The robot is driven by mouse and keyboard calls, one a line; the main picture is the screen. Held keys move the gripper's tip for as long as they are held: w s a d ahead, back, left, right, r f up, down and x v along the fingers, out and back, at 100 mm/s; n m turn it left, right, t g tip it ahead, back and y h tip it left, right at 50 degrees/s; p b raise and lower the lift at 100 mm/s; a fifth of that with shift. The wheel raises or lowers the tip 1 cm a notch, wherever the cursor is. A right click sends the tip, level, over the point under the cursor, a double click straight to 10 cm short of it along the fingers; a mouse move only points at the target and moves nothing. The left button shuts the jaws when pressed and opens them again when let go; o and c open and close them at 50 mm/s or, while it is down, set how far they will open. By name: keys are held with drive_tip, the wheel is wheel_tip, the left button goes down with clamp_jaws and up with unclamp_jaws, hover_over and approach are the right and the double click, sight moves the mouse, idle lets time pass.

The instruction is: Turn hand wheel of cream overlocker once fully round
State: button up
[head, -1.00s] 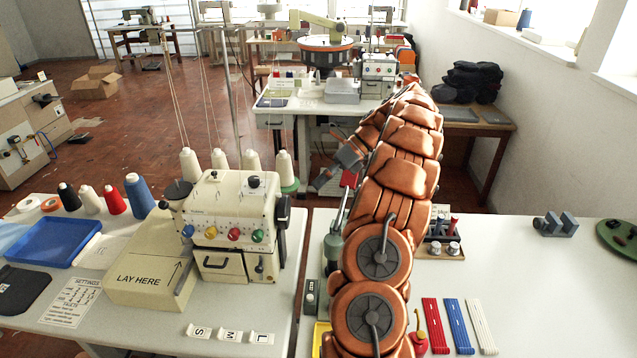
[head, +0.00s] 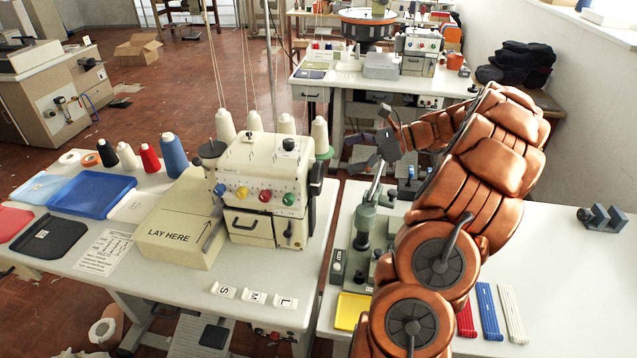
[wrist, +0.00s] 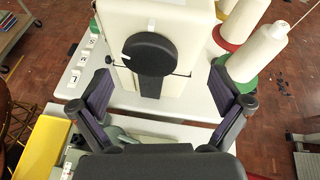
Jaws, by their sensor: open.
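The cream overlocker (head: 268,172) stands on the left table. Its black hand wheel (head: 316,172) is on its right side, seen nearly edge-on. In the wrist view the hand wheel (wrist: 150,54) faces me as a round black disc with a white mark at its left edge. A pale mark shows on the cream body just above it. My gripper (wrist: 160,92) is open and empty, its two fingers spread wide below the wheel in the picture, apart from it. In the head view my gripper (head: 368,150) is right of the overlocker, beyond its wheel.
Thread cones (head: 320,135) stand behind the overlocker, close to the right finger in the wrist view. A grey-green press (head: 366,225) and a yellow tray (head: 352,310) are on the right table. A gap separates the tables. A LAY HERE block (head: 180,232) adjoins the overlocker.

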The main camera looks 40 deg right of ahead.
sight(321, 178)
drive_tip(key=s+a+f+n+t+h+b, duration=0.3)
drive_tip(key=a+f+n+t+h+b, duration=0.1)
drive_tip(key=shift+p+x, duration=1.05)
drive_tip(key=shift+x, duration=2.75)
drive_tip(key=shift+c, duration=0.2)
drive_tip(key=shift+a, duration=0.1)
drive_tip(key=c, duration=0.7)
drive_tip(key=shift+a, duration=0.3)
drive_tip(key=shift+d, duration=0.25)
drive_tip(key=shift+d+f+y+p, duration=0.1)
drive_tip(key=shift+y+p, duration=0.2)
drive_tip(key=shift+p, duration=0.05)
drive_tip(key=shift+m+p, duration=0.5)
drive_tip(key=shift+p, duration=0.1)
